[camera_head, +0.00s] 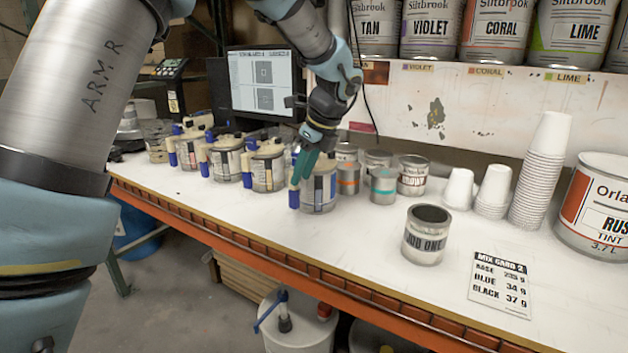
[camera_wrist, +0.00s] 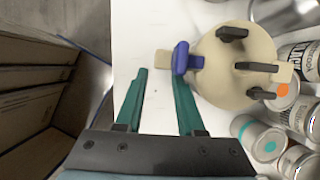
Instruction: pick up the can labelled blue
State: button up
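A can with a cream lid and a blue spout stands at the front right end of the row of dispenser cans (camera_head: 319,193). Its label has a dark blue patch, but I cannot read any word on it. In the wrist view its round lid (camera_wrist: 222,82) carries dark knobs, and the blue spout (camera_wrist: 181,58) points left. My gripper (camera_head: 299,173) is at the left side of this can, pointing down. In the wrist view my gripper (camera_wrist: 160,76) has its two green fingers apart with nothing between them. The right fingertip is close to the blue spout; I cannot tell whether they touch.
Similar dispenser cans (camera_head: 226,160) stand to the left. Small tins (camera_head: 383,186) stand close on the right. An open can marked JOB ONE (camera_head: 424,240), a mix card (camera_head: 501,284) and paper cups (camera_head: 541,170) are farther right. The bench front is clear.

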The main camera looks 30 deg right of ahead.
aim_at(296, 209)
jog(key=shift+p+x, duration=0.55)
jog(key=shift+x, duration=2.55)
jog(key=shift+s, duration=0.1)
jog(key=shift+c, duration=0.3)
grip_shut()
jog(key=shift+r, duration=0.1)
